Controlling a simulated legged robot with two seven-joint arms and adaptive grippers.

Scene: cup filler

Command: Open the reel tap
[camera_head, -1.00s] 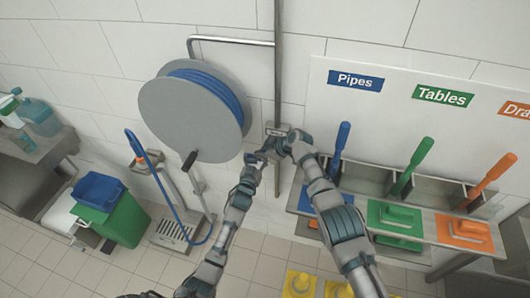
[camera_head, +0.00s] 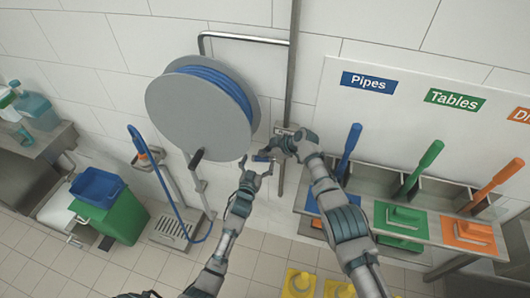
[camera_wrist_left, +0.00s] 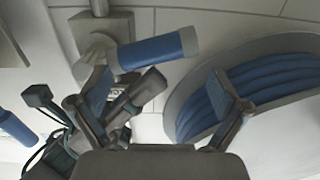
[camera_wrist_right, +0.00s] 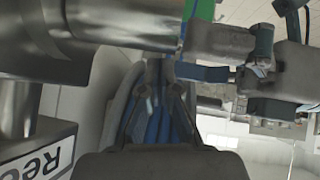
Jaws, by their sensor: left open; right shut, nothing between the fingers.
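The reel tap has a blue handle (camera_head: 262,158) on the wall pipe right of the hose reel (camera_head: 199,112). In the left wrist view, the handle (camera_wrist_left: 157,50) is a blue cylinder with a grey end, joined to a metal fitting. My left gripper (camera_head: 258,170) is open just below the handle; in its wrist view the spread fingers (camera_wrist_left: 163,103) hold nothing. My right gripper (camera_head: 281,147) is shut and empty beside the tap, close to the left one. In the right wrist view, metal pipework and my left gripper (camera_wrist_right: 250,75) partly block the scene.
A sign (camera_wrist_right: 38,158) reading "Ree", cut off, is close to the right wrist camera. A rack with blue, green and orange tools (camera_head: 408,217) is at the right. A green bin (camera_head: 119,218) stands at the left.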

